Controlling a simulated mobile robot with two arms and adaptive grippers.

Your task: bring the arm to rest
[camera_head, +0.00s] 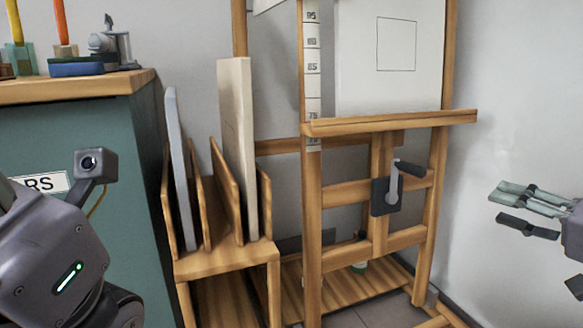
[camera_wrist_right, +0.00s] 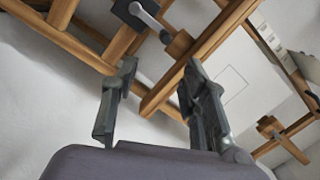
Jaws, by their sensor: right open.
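My right gripper (camera_head: 515,208) is at the right edge of the head view, in the air in front of the white wall. Its fingers point left toward the easel (camera_head: 312,220), with a gap between them and nothing held. In the right wrist view its two fingers (camera_wrist_right: 155,85) stand apart, with the easel's wooden bars beyond them. My left arm shows at the lower left of the head view; its gripper fingers are not in view.
The easel carries a white canvas (camera_head: 363,90) and a dark crank (camera_head: 390,190). A wooden rack (camera_head: 225,262) holds upright panels. A green cabinet (camera_head: 105,140) with items on top stands left. Open air lies between my right gripper and the easel.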

